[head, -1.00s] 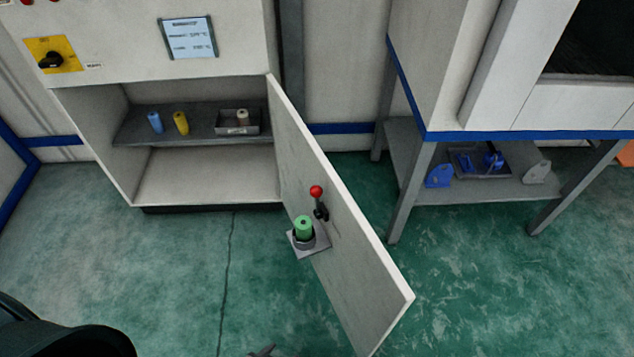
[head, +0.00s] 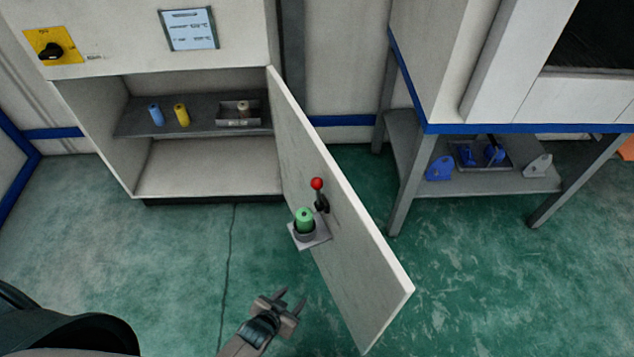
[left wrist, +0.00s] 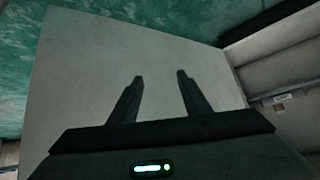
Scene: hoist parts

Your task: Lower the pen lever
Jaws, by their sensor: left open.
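The lever (head: 320,197) has a red ball knob and a dark arm. It is mounted on the inner face of the open cabinet door (head: 345,245), and its knob points up. Just below it, a green cylinder (head: 304,219) stands upright in a round holder on a small grey bracket (head: 310,238) fixed to the door. My left gripper (head: 293,294) is open and empty, below and left of the bracket and apart from the door in the picture. In the left wrist view its two fingers (left wrist: 160,78) are spread in front of a pale panel. The lever does not show there. My right gripper is not seen.
The cabinet shelf (head: 190,128) holds a blue cylinder (head: 156,115), a yellow cylinder (head: 181,114) and a small metal tray (head: 238,117). A blue-edged bench (head: 420,135) with parts on its lower shelf stands at right. The green floor (head: 180,260) is clear left of the door.

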